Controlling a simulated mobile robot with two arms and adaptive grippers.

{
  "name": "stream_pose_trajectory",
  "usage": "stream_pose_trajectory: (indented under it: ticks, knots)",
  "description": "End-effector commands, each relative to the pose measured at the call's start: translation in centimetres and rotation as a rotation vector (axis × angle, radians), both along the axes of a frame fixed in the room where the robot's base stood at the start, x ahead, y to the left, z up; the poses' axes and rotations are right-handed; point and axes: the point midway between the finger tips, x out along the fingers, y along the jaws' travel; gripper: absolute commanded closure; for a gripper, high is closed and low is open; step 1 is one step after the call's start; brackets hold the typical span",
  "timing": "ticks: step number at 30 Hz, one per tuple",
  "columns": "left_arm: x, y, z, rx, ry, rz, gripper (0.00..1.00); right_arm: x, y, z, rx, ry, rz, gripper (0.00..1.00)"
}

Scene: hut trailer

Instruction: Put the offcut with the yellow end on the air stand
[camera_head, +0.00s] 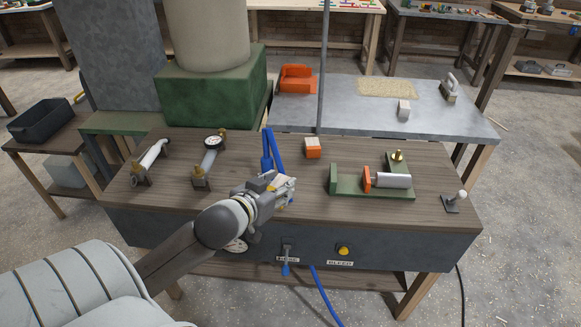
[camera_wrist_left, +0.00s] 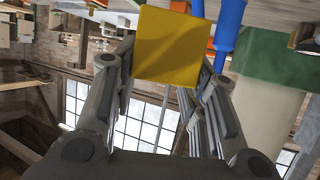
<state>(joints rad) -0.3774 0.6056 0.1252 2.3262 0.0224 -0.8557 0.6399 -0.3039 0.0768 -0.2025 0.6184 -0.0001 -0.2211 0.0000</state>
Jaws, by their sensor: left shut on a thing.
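My left gripper (camera_head: 284,188) is over the air stand (camera_head: 230,180), a brown plank-topped bench with a dark front panel. In the left wrist view the fingers (camera_wrist_left: 165,85) are shut on the offcut, whose square yellow end (camera_wrist_left: 170,47) faces the camera. In the head view the gripper mostly hides the offcut, and I cannot tell whether it touches the bench top. Another small block with a pale top and orange side (camera_head: 313,150) stands on the bench to the right of the gripper. My right gripper is not in view.
Gauge fittings (camera_head: 207,160) are at the left; a green fixture with a metal cylinder (camera_head: 392,180) is at the right. A grey table (camera_head: 350,100) behind holds a pale block (camera_head: 404,108). Bare planks lie between the gripper and fixture.

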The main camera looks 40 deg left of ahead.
Motion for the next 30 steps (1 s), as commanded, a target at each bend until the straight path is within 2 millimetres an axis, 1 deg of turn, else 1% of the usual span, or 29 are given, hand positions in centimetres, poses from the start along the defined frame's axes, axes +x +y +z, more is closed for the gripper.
stream_pose_trajectory:
  ticks: [2,5,8,14,15,18,21,24,30]
  knots:
    - [1.0,0.5,0.1,-0.003,-0.002,0.003,0.84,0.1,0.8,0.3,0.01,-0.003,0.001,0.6]
    - [2.9,0.8,-0.7,-0.002,-0.003,0.003,0.84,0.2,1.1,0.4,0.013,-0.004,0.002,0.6]
    - [5.1,1.1,-1.6,-0.002,-0.003,0.003,0.84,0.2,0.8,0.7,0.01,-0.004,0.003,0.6]
    - [9.2,1.7,-3.5,-0.002,-0.003,0.003,0.84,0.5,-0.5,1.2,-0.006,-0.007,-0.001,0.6]
    - [9.7,1.8,-4.5,-0.005,0.0,0.004,0.84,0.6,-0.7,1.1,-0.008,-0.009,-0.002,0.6]
    - [11.1,2.0,-6.3,-0.003,0.001,0.003,0.84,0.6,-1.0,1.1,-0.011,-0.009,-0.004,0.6]
    - [12.2,2.1,-7.6,-0.004,-0.002,0.003,0.84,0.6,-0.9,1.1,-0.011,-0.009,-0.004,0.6]
    - [12.9,2.2,-8.5,-0.004,-0.003,0.003,0.84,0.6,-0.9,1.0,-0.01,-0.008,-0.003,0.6]
    - [13.7,2.3,-9.6,-0.003,-0.002,0.002,0.84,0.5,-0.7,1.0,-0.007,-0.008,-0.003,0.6]
